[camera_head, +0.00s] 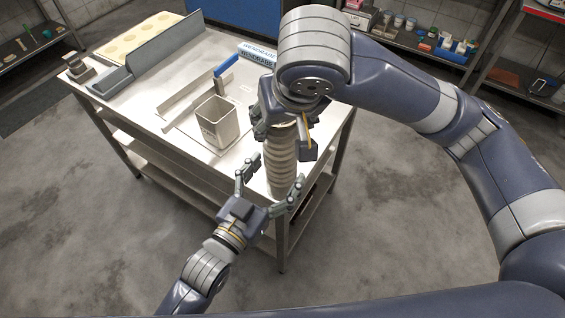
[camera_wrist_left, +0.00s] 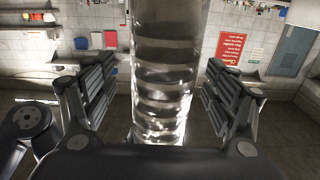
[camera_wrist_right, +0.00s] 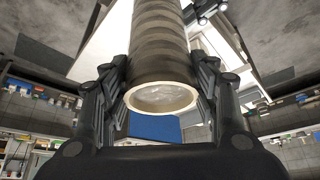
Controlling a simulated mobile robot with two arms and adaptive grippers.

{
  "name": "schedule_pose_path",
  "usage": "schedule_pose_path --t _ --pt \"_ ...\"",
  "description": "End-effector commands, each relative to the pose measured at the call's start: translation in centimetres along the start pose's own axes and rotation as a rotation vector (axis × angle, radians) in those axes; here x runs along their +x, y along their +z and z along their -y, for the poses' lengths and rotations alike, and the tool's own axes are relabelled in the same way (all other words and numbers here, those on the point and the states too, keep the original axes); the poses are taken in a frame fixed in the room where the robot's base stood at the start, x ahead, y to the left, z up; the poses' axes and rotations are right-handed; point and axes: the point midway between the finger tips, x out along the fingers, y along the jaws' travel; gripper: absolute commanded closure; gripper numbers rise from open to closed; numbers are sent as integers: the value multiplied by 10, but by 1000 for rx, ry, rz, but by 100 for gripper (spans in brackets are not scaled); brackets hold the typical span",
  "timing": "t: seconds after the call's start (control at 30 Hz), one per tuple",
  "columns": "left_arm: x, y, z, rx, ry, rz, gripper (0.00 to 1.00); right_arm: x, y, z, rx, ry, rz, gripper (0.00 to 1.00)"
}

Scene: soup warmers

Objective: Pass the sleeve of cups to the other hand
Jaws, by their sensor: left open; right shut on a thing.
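The sleeve of cups (camera_head: 281,160) is a tall ribbed stack, held roughly upright near the table's front edge. My right gripper (camera_head: 287,128) is shut on its upper part. In the right wrist view the sleeve (camera_wrist_right: 160,50) sits between the fingers (camera_wrist_right: 163,95), with the pale rim of a cup facing the camera. My left gripper (camera_head: 269,181) is open, with its fingers on either side of the sleeve's lower end. In the left wrist view the sleeve (camera_wrist_left: 163,80) stands between the open fingers (camera_wrist_left: 160,95), with gaps on both sides.
Shelves with small goods (camera_head: 420,35) stand behind. Floor around the table's front is clear.

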Motion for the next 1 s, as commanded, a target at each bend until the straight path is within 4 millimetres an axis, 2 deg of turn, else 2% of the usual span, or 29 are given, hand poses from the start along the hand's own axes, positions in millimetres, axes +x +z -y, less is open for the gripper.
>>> schedule_pose_path --t 0.03,0.2,0.6,0.67,0.83,0.9,0.93,1.0 --pt "9 -2 0 0 0 -4 21 0 0 0 0 0 -1 88" --pt "27 0 0 -1 0 -1 21 0 0 0 0 0 -1 88" --pt "33 0 0 0 0 0 21 0 0 0 0 0 -1 88" --pt "33 0 0 0 0 0 32 0 0 0 0 0 -1 88" --pt "33 0 0 0 1 0 71 0 0 0 0 -1 -1 88" --pt "33 0 -1 0 1 0 73 0 0 1 0 -2 -2 88" --pt "33 -1 -1 0 2 -2 73 0 0 1 0 -3 -2 43" --pt "33 -1 -1 0 2 -2 73 0 -1 1 0 -4 -2 27"
